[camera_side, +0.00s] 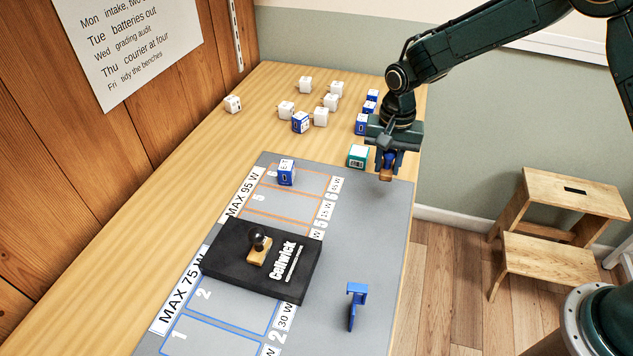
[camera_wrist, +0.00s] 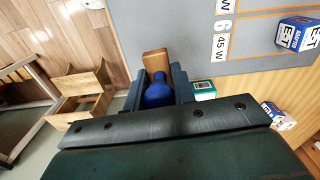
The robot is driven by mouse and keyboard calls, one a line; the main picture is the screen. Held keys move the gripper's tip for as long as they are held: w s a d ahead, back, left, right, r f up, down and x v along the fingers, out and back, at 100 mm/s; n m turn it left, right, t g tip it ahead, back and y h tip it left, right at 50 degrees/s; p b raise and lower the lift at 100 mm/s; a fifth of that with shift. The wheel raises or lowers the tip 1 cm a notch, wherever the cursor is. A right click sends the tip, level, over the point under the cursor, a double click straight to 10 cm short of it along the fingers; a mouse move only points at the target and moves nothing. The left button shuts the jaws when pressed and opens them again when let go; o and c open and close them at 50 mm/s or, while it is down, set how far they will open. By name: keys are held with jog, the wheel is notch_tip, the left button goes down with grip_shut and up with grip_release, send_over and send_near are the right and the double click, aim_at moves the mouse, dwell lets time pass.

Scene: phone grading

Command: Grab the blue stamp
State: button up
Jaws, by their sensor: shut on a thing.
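The blue stamp has a blue handle and a wooden base. My gripper (camera_side: 387,163) is shut on the stamp (camera_side: 386,174) and holds it at the far right edge of the grey mat (camera_side: 365,215). In the wrist view the stamp's blue handle (camera_wrist: 159,92) sits between the two fingers of my gripper (camera_wrist: 158,90), with its wooden base (camera_wrist: 156,60) past the fingertips. I cannot tell whether the base touches the mat.
A blue stand (camera_side: 355,300) is near the front. A teal-and-white box (camera_side: 358,156) is close beside my gripper. Several white and blue cubes stand at the back.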

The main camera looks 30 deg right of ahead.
notch_tip(320, 180, up, 11)
jog(key=shift+f, duration=0.1)
dwell(0.7)
